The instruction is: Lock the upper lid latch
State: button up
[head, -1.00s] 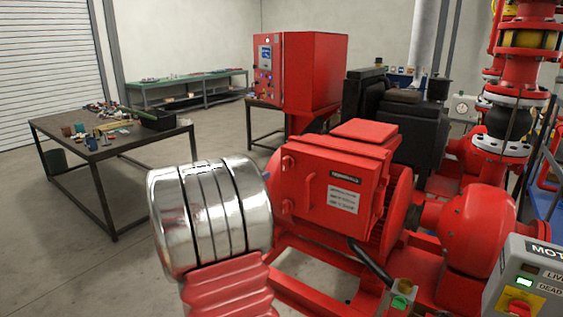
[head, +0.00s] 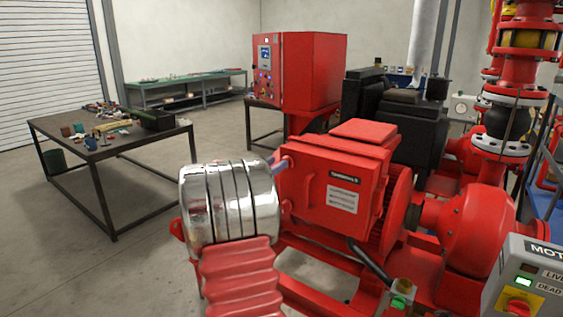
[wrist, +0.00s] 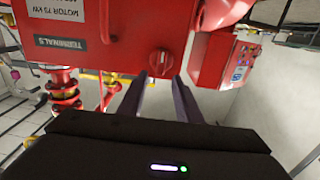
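The red motor terminal box lid (head: 335,190) faces me, with a black TERMINALS label; its label also shows upside down in the wrist view (wrist: 63,40). The upper latch is a round red knob (wrist: 161,60) with a pale mark that looks roughly upright in the wrist view. In the head view that latch is hidden by my gripper. My gripper (wrist: 160,80) is open and empty, its two dark fingers pointing at the lid with the knob between their tips. I cannot tell whether they touch it. In the head view a purplish finger (head: 281,164) shows at the lid's upper left corner.
A red control cabinet (head: 300,70) stands behind, also close on the right in the wrist view (wrist: 240,60). The red pump (head: 465,225) and a grey switch box (head: 525,275) lie to the right. A workbench (head: 100,145) stands left; floor between is clear.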

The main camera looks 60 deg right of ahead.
aim_at(283, 159)
jog(key=shift+s+d, duration=0.2)
jog(key=shift+d, duration=0.8)
jog(key=shift+s+d, duration=0.15)
jog(key=shift+d, duration=0.8)
jog(key=shift+c, duration=0.2)
grip_shut()
jog(key=shift+d, duration=0.1)
